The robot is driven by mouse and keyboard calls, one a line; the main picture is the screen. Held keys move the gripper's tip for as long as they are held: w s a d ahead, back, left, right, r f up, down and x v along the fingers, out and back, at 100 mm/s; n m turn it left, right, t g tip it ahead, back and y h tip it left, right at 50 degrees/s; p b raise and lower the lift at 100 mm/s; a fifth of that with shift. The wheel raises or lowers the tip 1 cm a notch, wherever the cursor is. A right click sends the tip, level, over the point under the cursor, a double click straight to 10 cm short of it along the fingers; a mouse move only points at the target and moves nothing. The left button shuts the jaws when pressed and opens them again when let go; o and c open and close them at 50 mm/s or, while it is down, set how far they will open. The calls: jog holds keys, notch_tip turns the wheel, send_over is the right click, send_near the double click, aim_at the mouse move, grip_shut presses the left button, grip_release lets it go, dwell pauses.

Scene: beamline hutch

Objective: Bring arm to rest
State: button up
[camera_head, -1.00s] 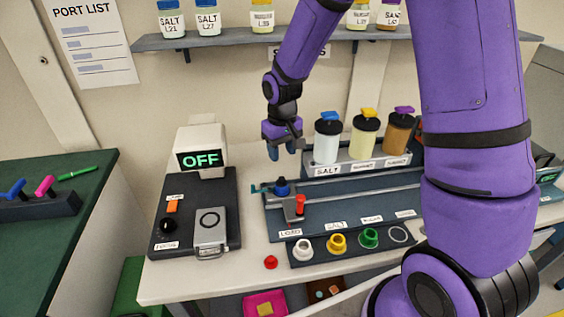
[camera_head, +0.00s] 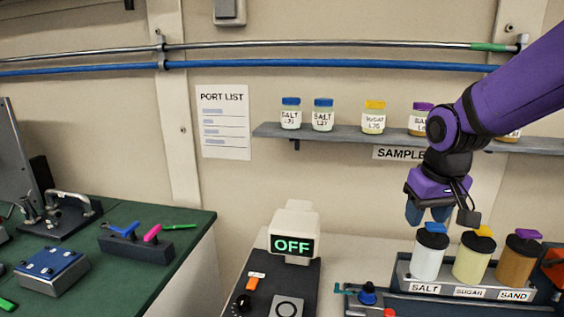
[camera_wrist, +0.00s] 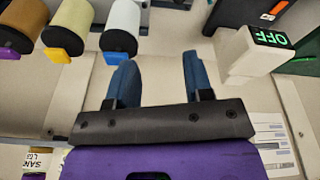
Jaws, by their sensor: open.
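My purple arm comes in from the right in the head view. My gripper (camera_head: 428,212) points down with its two blue fingers apart and nothing between them. It hangs near the wall, below the sample shelf and just above and behind the salt canister (camera_head: 428,258). The wrist view also shows the open gripper (camera_wrist: 156,78) with an empty gap.
The sugar canister (camera_head: 473,260) and sand canister (camera_head: 517,262) stand beside the salt one. A shelf (camera_head: 350,134) with labelled jars is close above my gripper. The box reading OFF (camera_head: 293,240) stands to the left. A green bench (camera_head: 130,273) is at far left.

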jog(key=s+d+r+t, duration=0.1)
jog(key=s+r, duration=0.3)
jog(key=s, duration=0.4)
jog(key=s+d+r+m+t, duration=0.1)
jog(key=s+r, duration=0.3)
jog(key=s, duration=0.5)
jog(key=shift+d+t, duration=0.4)
